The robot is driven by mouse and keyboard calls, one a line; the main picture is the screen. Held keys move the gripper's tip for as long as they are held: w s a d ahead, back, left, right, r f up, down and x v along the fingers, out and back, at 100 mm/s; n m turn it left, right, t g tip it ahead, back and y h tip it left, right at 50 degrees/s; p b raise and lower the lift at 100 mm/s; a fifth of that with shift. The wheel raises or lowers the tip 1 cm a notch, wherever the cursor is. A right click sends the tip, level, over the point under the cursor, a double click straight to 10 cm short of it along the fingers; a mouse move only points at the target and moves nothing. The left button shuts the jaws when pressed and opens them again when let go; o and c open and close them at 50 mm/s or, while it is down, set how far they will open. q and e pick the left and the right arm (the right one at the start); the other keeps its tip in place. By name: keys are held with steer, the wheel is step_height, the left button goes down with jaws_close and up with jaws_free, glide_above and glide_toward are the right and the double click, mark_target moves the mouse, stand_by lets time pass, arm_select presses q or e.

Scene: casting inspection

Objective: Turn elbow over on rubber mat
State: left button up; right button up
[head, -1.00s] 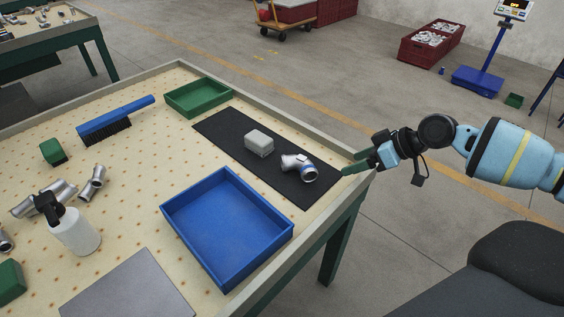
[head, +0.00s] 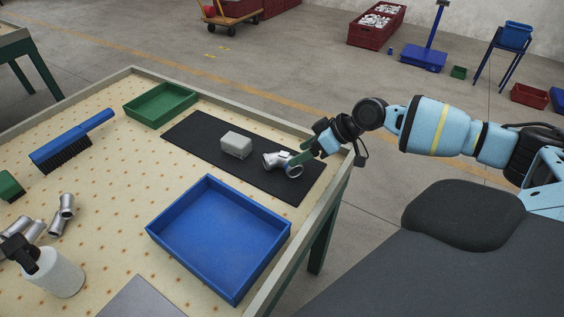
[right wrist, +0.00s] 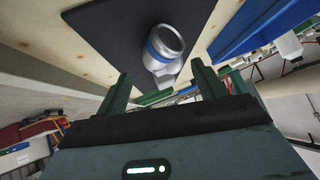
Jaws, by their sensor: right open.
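The elbow (head: 282,162) is a silvery metal pipe piece with a blue band around one end. It lies on the black rubber mat (head: 200,137), near the mat's right end. My right gripper (head: 298,159) is at the elbow's right end in the head view, its green fingers overlapping it there. In the right wrist view the two fingers (right wrist: 160,82) are apart, and the elbow (right wrist: 163,48) with its round opening shows just beyond and between them. I cannot tell whether a finger touches it. My left gripper is not in view.
A grey block (head: 236,145) sits on the mat left of the elbow. A blue tray (head: 163,232) stands in front and a green tray (head: 133,112) behind. The table has a raised rim (head: 330,187).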

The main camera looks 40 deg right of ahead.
mark_target(289, 155)
steer(key=shift+x, duration=2.65)
steer(key=shift+w+r, duration=0.1)
steer(key=shift+w, duration=0.05)
steer(key=shift+c, duration=0.2)
steer(key=shift+r, duration=0.1)
steer(key=c, duration=1.3)
steer(key=shift+c, duration=0.2)
steer(key=shift+r, duration=0.3)
jaws_close()
steer(key=r, duration=0.2)
steer(key=shift+s+d+r, duration=0.15)
steer(key=shift+s+r, duration=0.2)
steer(key=shift+r, duration=0.05)
steer(key=s+r+p, duration=0.1)
steer(key=s, duration=1.4)
steer(key=shift+d+r, duration=0.25)
steer(key=shift+r, duration=0.05)
